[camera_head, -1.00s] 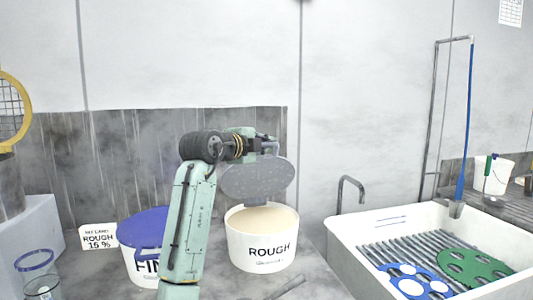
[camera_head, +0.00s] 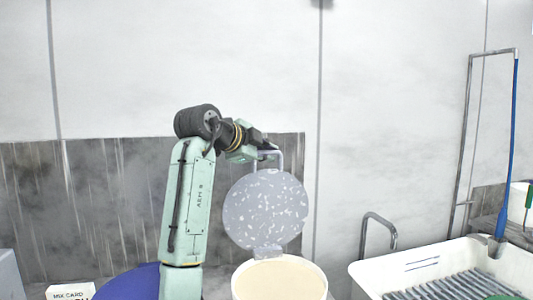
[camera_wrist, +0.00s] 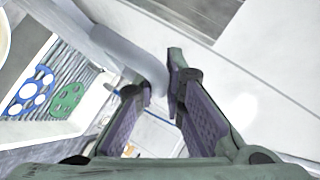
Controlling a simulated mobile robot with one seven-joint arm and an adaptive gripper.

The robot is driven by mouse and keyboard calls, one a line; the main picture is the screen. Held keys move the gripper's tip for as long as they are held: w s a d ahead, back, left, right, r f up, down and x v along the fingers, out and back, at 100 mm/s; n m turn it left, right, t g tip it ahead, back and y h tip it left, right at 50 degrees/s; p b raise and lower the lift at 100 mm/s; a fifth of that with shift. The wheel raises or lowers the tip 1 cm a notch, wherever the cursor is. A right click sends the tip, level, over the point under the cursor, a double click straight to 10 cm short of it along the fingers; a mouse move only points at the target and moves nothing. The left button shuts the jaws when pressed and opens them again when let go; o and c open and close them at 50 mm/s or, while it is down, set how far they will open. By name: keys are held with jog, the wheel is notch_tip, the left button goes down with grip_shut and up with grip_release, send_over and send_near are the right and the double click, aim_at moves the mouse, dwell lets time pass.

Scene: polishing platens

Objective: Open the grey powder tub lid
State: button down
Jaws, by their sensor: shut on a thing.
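The grey speckled lid (camera_head: 265,210) stands nearly upright on the back edge of the white powder tub (camera_head: 240,290), joined by a hinge at its bottom. The tub's mouth is uncovered and cream powder (camera_head: 285,275) shows inside. My gripper (camera_head: 268,150) is at the top of the lid, shut on the lid's pale handle. In the wrist view, the fingers of my gripper (camera_wrist: 158,78) lie either side of a pale grey bar (camera_wrist: 150,68). The exact finger contact is partly hidden.
A blue-lidded tub (camera_head: 130,284) stands left of the open tub, partly behind my arm. A card (camera_head: 70,292) is at the far left. A white sink (camera_head: 450,262) with a tap (camera_head: 380,222) is on the right. The wall is close behind.

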jog(key=shift+w+a, duration=0.15)
jog(key=shift+w, duration=0.3)
jog(key=c, duration=1.7)
grip_release()
jog(key=shift+o, duration=0.2)
jog(key=shift+s, duration=0.1)
jog(key=v, duration=1.1)
jog(key=shift+s+a+r, duration=0.2)
jog(key=shift+a+r, duration=0.05)
jog(key=shift+r, duration=0.1)
